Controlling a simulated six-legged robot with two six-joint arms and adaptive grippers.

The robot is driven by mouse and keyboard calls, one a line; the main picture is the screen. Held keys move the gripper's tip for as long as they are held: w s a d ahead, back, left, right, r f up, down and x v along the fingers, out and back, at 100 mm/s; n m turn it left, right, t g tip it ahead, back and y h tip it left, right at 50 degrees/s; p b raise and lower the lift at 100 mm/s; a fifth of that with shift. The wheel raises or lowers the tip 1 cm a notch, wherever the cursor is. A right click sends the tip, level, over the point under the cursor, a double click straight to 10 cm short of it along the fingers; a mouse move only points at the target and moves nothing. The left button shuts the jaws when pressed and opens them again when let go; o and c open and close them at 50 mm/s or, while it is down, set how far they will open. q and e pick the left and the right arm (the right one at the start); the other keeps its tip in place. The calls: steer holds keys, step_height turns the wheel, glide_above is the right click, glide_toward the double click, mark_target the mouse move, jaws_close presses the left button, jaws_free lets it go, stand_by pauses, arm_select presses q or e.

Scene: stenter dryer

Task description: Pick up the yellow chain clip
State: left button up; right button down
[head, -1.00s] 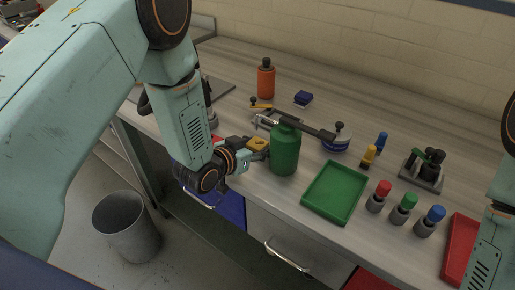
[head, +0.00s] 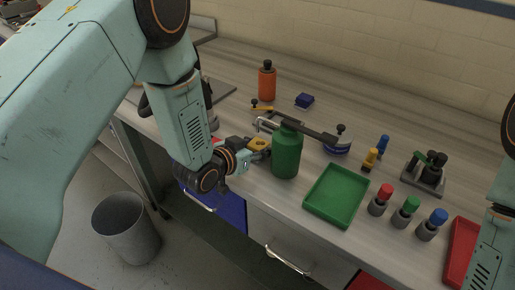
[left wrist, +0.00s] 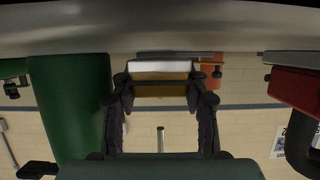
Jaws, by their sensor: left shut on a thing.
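The yellow chain clip (head: 259,143) is at the tip of my left gripper (head: 258,147), left of the green bottle, low over the front part of the bench. My left gripper is shut on it. In the left wrist view the clip (left wrist: 160,88) sits between the two dark fingers (left wrist: 163,98); its yellow-brown face and a bright white face show. The fingers partly hide its ends. I cannot tell whether the clip touches the bench. Only a link of my right arm shows at the right edge of the head view; its gripper is out of view.
The green bottle (head: 286,152) stands close right of my left gripper. A green tray (head: 337,196), several coloured-cap bottles, a red tray (head: 462,253) and a black clamp (head: 430,170) lie further right. An orange bottle (head: 267,82) stands behind. A grey bin (head: 126,228) is on the floor.

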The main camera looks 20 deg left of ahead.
mark_target(256, 146)
arm_select(q)
steer(key=r, duration=0.3)
steer(key=shift+s+a, duration=0.1)
steer(key=shift+s, duration=0.25)
steer(key=s+a+p, duration=0.1)
steer(key=s+a, duration=0.2)
steer(key=s, duration=0.5)
steer(key=s+a, duration=0.3)
steer(key=s, duration=0.5)
steer(key=shift+s+p, duration=0.15)
steer(key=shift+p, duration=0.2)
